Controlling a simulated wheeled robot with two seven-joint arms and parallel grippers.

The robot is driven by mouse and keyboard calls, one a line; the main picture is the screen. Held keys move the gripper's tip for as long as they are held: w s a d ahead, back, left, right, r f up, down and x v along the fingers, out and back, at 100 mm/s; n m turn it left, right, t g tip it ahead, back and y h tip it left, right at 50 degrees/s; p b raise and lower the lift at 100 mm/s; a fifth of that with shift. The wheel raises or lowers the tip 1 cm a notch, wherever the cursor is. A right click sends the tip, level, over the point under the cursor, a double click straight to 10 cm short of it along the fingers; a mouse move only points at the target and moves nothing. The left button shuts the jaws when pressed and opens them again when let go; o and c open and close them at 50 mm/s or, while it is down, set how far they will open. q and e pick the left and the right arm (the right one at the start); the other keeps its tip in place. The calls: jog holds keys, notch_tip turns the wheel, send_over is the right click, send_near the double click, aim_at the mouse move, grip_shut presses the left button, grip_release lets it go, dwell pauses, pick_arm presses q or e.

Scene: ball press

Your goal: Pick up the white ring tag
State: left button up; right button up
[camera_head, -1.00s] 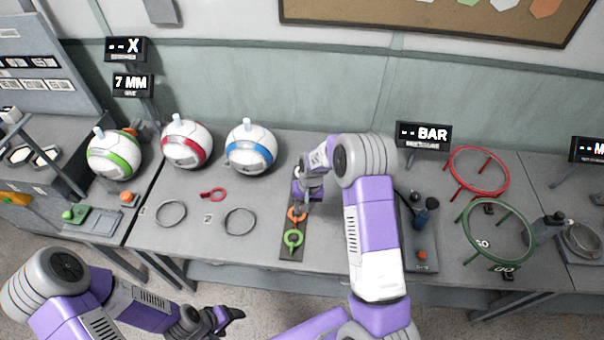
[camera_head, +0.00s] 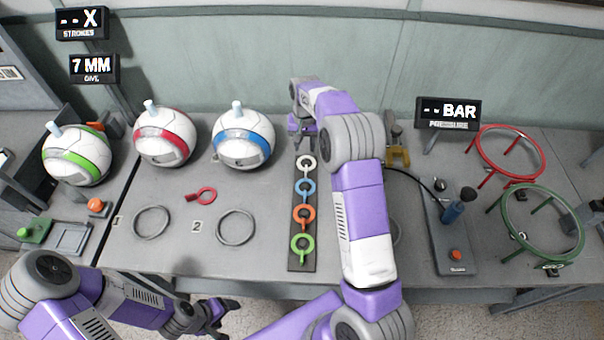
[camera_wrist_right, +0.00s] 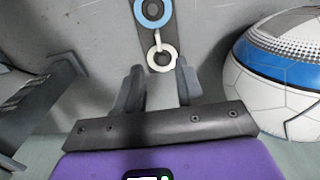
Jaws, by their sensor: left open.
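The white ring tag (camera_head: 306,163) lies at the far end of a dark strip (camera_head: 303,262) on the table. Blue (camera_head: 305,187), orange (camera_head: 303,217) and green (camera_head: 302,243) ring tags lie nearer on the strip. My right gripper (camera_head: 302,136) is just behind the white tag. In the right wrist view its fingers (camera_wrist_right: 159,75) are apart and empty, with the white tag (camera_wrist_right: 162,57) just beyond the fingertips, roughly centred between them. Whether they touch it cannot be told. My left gripper (camera_head: 222,312) is open and empty at the table's front edge.
White balls with blue (camera_head: 242,137), red (camera_head: 165,135) and green (camera_head: 76,155) bands stand to the left. A pump (camera_head: 454,215) and ring stands (camera_head: 540,230) are at right.

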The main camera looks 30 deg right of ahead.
jog(key=b, duration=0.5)
send_over(306, 171)
notch_tip(306, 171, down, 6)
jog(key=f, duration=0.2)
jog(key=f+b, duration=0.1)
jog(key=f, duration=0.1)
jog(key=shift+w+a, duration=0.15)
jog(key=shift+a, duration=0.1)
jog(key=f+b, duration=0.1)
jog(key=f, duration=0.2)
jog(key=f+b, duration=0.1)
jog(key=shift+d+f+b, duration=0.15)
jog(key=shift+d+b, duration=0.1)
jog(key=shift+b, duration=0.1)
jog(key=shift+f, duration=0.4)
pick_arm(q)
notch_tip(306, 171, down, 11)
jog(key=shift+w+r, duration=0.15)
pick_arm(e)
jog(key=shift+r, duration=0.1)
jog(key=shift+c, duration=0.4)
grip_shut()
